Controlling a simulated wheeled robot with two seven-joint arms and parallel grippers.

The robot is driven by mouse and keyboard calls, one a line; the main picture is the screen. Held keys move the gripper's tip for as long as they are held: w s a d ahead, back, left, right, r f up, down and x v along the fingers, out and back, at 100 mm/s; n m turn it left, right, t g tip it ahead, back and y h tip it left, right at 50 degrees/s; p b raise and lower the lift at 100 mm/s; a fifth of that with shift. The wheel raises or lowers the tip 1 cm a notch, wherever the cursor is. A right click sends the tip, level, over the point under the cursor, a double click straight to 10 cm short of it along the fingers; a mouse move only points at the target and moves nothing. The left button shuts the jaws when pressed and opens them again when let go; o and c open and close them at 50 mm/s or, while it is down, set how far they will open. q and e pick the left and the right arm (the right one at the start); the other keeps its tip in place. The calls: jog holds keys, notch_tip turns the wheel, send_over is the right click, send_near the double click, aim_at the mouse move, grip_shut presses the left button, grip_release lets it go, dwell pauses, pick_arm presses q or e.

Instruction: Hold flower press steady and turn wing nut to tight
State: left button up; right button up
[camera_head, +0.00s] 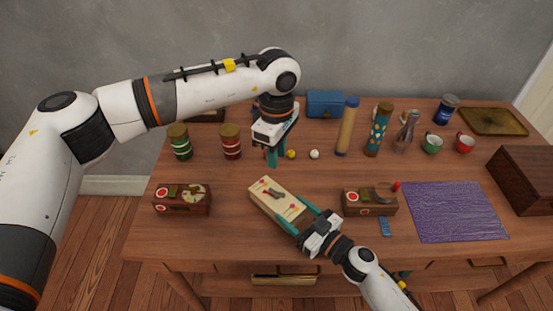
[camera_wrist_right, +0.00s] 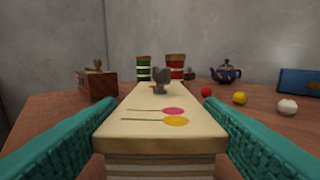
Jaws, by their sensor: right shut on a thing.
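The flower press (camera_head: 262,198) is a pale block with painted flowers, lying on the table near the front middle. In the right wrist view the press (camera_wrist_right: 160,128) shows its layered end face. The grey wing nut (camera_wrist_right: 161,79) stands on top toward its far end; it also shows in the head view (camera_head: 274,193). My right gripper (camera_head: 296,214) is shut on the near end of the press, one teal finger along each side. My left gripper (camera_head: 273,156) points down behind the press, apart from it and the wing nut. Its finger gap is unclear.
Wooden boxes stand left (camera_head: 182,200) and right (camera_head: 369,203) of the press. Two striped jars (camera_head: 231,143), small balls (camera_head: 314,154) and tall tubes (camera_head: 347,128) stand behind. A purple mat (camera_head: 455,211) lies at right. A blue teapot (camera_wrist_right: 226,71) shows in the wrist view.

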jog(key=shift+r, duration=0.1)
jog(key=o, duration=1.3)
